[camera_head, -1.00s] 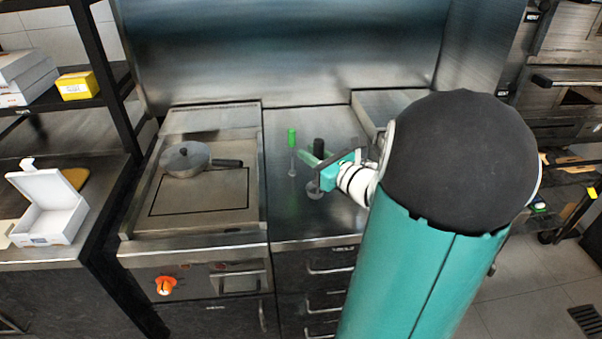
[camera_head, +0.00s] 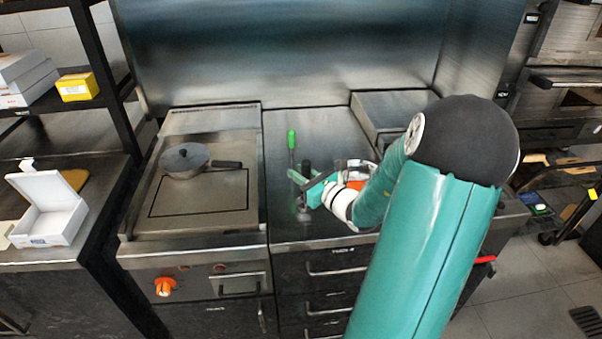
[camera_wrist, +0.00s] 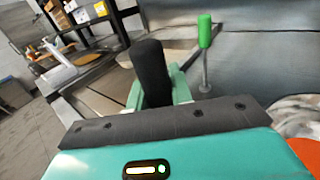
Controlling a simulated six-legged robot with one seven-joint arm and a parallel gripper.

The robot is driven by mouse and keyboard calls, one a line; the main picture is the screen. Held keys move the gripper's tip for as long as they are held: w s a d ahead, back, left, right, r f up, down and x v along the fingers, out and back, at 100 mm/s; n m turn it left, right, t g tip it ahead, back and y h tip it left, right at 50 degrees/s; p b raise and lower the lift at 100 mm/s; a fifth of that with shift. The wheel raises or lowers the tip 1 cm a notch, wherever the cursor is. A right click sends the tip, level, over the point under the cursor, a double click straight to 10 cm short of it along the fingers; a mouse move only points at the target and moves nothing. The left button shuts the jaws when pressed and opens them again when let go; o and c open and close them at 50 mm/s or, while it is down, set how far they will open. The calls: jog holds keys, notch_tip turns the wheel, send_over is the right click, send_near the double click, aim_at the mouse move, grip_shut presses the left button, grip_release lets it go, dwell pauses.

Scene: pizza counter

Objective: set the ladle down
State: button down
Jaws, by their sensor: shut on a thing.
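The ladle's black handle (camera_head: 306,167) stands roughly upright in the jaws of my gripper (camera_head: 303,183), over the steel counter. Its bowl (camera_head: 304,214) hangs low below the jaws; I cannot tell whether it touches the counter top (camera_head: 280,225). In the wrist view the black handle (camera_wrist: 151,68) rises between the green fingers of my gripper (camera_wrist: 158,88), which are shut on it. The lower part of the ladle is hidden there by the gripper body.
A green-handled utensil (camera_head: 292,139) stands upright just behind my gripper; it also shows in the wrist view (camera_wrist: 205,32). The counter's front left part is clear.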

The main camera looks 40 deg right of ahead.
jog(key=c, duration=1.3)
grip_release()
jog(key=shift+f, duration=0.1)
jog(key=shift+o, duration=0.2)
jog(key=s, duration=1.2)
jog(key=w+a+r+n+g+y, duration=0.15)
jog(key=a+n+g+y, duration=0.85)
jog(key=a+n, duration=1.2)
jog(key=s+a+r+n+g+h, duration=0.2)
jog(key=s+a+r+n+h, duration=0.4)
jog(key=n, duration=0.7)
notch_tip(320, 180, up, 2)
jog(key=a+h, duration=0.2)
jog(key=h, duration=0.2)
jog(key=shift+s+a+n+h, duration=0.15)
jog(key=shift+s+n+h, duration=0.05)
jog(key=shift+n+h, duration=0.1)
